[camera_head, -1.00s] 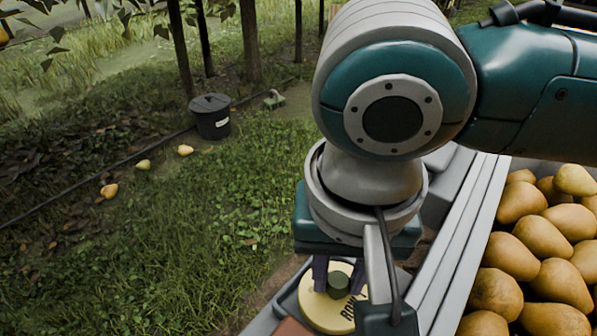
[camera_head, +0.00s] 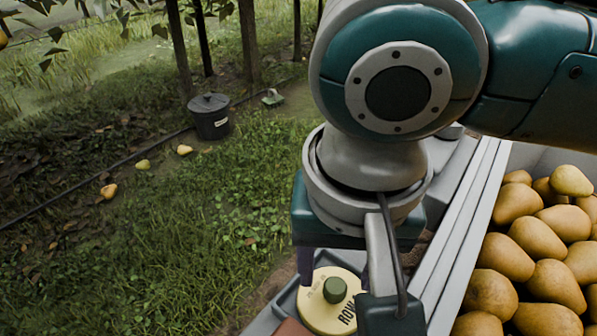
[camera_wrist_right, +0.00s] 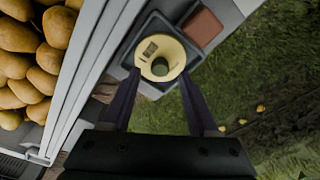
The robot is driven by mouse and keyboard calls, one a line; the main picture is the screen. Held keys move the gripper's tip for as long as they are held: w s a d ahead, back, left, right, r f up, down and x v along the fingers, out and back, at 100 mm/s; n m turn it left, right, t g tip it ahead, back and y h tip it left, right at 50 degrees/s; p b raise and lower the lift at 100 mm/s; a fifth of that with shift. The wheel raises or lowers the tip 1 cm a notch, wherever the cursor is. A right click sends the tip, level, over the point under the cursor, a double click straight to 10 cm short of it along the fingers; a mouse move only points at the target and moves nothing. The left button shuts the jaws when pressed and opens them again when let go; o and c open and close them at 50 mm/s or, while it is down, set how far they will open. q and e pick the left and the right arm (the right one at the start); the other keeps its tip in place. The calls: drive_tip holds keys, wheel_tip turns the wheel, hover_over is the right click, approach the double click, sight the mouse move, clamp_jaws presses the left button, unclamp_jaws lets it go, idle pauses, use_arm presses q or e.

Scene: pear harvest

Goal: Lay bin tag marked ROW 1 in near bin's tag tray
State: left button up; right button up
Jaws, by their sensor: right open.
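The bin tag (camera_head: 318,308) is a round cream disc with a dark green knob and "ROW" lettering with its end cut off by my gripper. It lies in a grey tray (camera_head: 283,304) on the bin's edge; it also shows in the right wrist view (camera_wrist_right: 174,48). My right gripper (camera_head: 335,275) is open above the tag, its two dark fingers apart on either side of the knob without touching it. In the right wrist view the fingers (camera_wrist_right: 160,90) are spread with the knob between and beyond them. My left gripper is not in view.
The bin (camera_head: 462,235) beside the tray is full of pears. A reddish-brown block (camera_wrist_right: 201,26) sits next to the tag in the tray area. A black bucket (camera_head: 211,118) and several fallen pears lie on the grass at left.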

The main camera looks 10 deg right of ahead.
sight(332, 313)
wheel_tip(332, 313, up, 10)
drive_tip(key=s+p, duration=0.1)
drive_tip(key=p, duration=0.3)
drive_tip(key=s+a+f+n+t+y, duration=0.1)
drive_tip(key=s+a+n+y, duration=0.3)
drive_tip(key=a, duration=0.1)
drive_tip(key=s+d+f+h, duration=0.1)
drive_tip(key=s+d+f, duration=0.1)
drive_tip(key=d, duration=0.5)
drive_tip(key=s+d+f+n+t+h, duration=0.1)
drive_tip(key=s+d+h, duration=0.1)
drive_tip(key=s+d, duration=0.2)
drive_tip(key=d, duration=0.3)
drive_tip(key=shift+s+d+f+n, duration=0.25)
drive_tip(key=shift+s+f+n, duration=0.05)
drive_tip(key=shift+s+f, duration=0.1)
drive_tip(key=shift+r, duration=0.1)
